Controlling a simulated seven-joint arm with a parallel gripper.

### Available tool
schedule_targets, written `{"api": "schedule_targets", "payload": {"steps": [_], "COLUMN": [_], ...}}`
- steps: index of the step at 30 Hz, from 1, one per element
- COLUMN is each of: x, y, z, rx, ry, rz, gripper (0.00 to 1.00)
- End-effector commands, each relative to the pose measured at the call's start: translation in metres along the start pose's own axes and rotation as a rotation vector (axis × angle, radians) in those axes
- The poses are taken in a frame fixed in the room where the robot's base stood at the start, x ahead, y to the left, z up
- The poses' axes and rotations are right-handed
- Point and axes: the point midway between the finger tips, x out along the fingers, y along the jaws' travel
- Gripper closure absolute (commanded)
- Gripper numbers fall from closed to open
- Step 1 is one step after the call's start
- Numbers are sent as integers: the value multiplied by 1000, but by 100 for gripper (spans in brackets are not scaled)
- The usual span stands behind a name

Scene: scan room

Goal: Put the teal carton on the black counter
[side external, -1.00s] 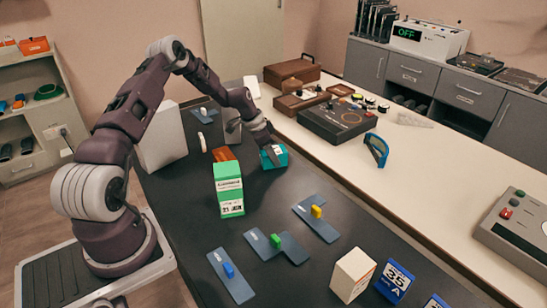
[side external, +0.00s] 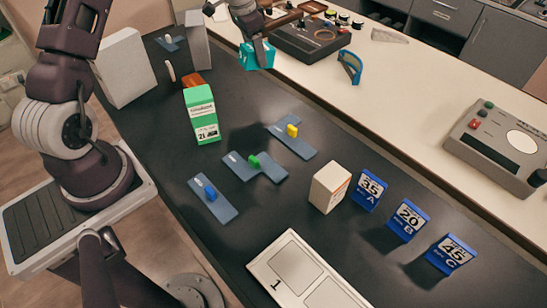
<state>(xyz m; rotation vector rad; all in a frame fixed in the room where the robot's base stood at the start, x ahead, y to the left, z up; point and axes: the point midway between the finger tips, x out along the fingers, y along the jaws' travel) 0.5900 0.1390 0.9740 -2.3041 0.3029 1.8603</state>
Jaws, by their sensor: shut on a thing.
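The teal carton (side external: 251,58) is in the upper middle of the side external view, where the black counter (side external: 330,150) meets the white worktop. My gripper (side external: 262,44) reaches down from above and is shut on the teal carton. The carton appears raised above the surface; the exact gap beneath it cannot be told. The fingers and arm hide part of its top.
A green carton (side external: 202,115), an orange-brown block (side external: 193,82) and a white box (side external: 329,187) stand on the black counter. Blue plates with coloured pegs (side external: 254,168) lie mid-counter. Blue number signs (side external: 370,190) stand at right. Bare black surface lies between them.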

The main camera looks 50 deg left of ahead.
Motion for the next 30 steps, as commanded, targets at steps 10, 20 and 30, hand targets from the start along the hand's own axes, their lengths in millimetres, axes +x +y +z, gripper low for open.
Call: {"api": "schedule_targets", "payload": {"steps": [10,20,30], "x": [-50,-32,11], "y": [124,190,276], "z": [25,34,-7], "rx": [-180,-534,-1181], "ry": [-315,-687,-893], "rz": [-13,69,357], "gripper": [96,96,96]}}
